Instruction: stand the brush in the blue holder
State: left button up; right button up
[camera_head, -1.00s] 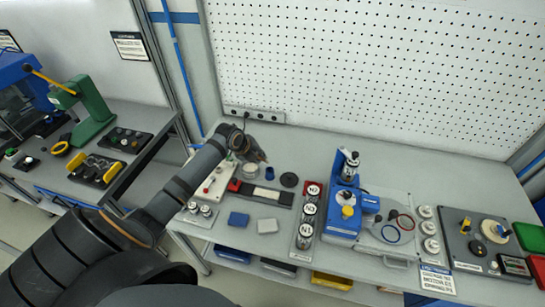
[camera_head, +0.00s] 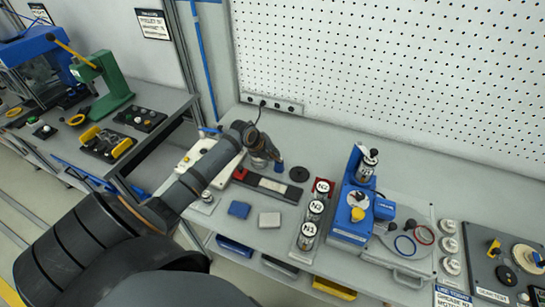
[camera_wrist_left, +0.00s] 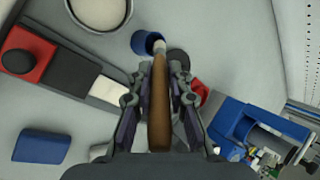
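The brush (camera_wrist_left: 160,112) has a brown handle and a pale tip. My left gripper (camera_wrist_left: 160,88) is shut on it, with a finger on either side of the handle. The blue holder (camera_wrist_left: 143,43) is a small round open cup on the bench. In the left wrist view the pale tip overlaps the holder's right rim; I cannot tell whether it is inside or above it. In the head view my left gripper (camera_head: 268,155) is just behind and left of the blue holder (camera_head: 279,168). My right gripper is not in view.
A dark disc (camera_head: 299,174) lies close right of the holder. A red-and-black block (camera_head: 268,186) is in front, and a pale round dish (camera_wrist_left: 100,8) is nearby. Canisters (camera_head: 314,210) and a blue fixture (camera_head: 352,208) stand to the right. The pegboard wall is behind.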

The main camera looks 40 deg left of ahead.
pick_arm(q)
jog(key=o, duration=0.3)
jog(key=shift+s+a, duration=0.2)
jog(key=shift+a, duration=0.1)
jog(key=shift+w, duration=0.1)
jog(key=shift+d, duration=0.15)
jog(key=v, duration=1.2)
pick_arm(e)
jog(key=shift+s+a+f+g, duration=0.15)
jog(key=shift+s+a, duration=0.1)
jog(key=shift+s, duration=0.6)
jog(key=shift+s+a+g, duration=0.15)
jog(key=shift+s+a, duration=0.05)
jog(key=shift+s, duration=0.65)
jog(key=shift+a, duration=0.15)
